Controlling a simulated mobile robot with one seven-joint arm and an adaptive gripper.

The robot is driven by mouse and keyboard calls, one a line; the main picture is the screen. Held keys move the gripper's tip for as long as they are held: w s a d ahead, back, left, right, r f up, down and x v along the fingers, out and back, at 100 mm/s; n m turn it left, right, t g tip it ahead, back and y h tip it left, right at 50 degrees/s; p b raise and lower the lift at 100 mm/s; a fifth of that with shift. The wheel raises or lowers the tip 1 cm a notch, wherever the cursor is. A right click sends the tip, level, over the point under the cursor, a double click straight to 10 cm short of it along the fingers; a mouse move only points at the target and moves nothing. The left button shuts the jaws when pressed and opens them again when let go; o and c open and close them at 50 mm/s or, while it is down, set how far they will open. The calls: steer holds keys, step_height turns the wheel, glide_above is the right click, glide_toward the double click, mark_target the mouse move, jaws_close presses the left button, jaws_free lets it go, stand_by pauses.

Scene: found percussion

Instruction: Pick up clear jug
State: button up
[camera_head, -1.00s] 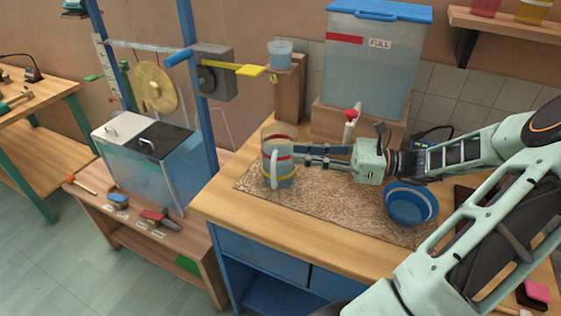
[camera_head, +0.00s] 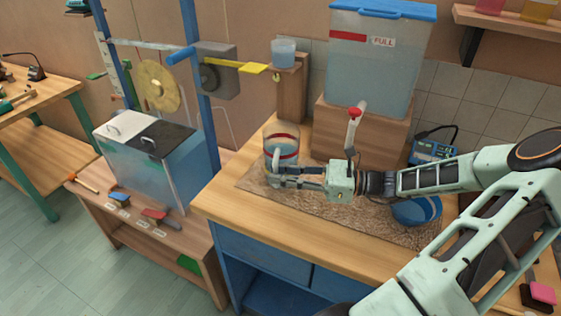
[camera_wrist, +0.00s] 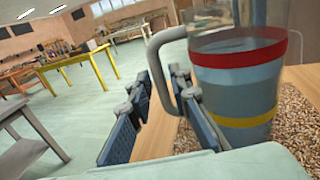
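The clear jug (camera_head: 283,137) stands upright on the brown mat on the workbench, with a red band, a yellow band and bluish liquid inside. Its grey handle (camera_wrist: 157,62) faces the front in the head view and the left in the wrist view. My gripper (camera_head: 277,177) is in front of the jug at its lower handle. In the wrist view my gripper (camera_wrist: 164,90) has its fingers apart, with the handle between them. The gap looks open; whether a pad touches the handle is unclear.
A blue bowl (camera_head: 416,211) lies right of my gripper, partly behind my arm. A large tank (camera_head: 375,60) with a red-handled tap (camera_head: 354,113) stands on a wooden block (camera_head: 330,130) behind. A small cup (camera_head: 284,51) sits on a post. The bench front left is clear.

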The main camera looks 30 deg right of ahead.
steer(key=shift+x, duration=0.75)
steer(key=shift+c, duration=0.4)
jaws_close()
steer(key=shift+r, duration=0.1)
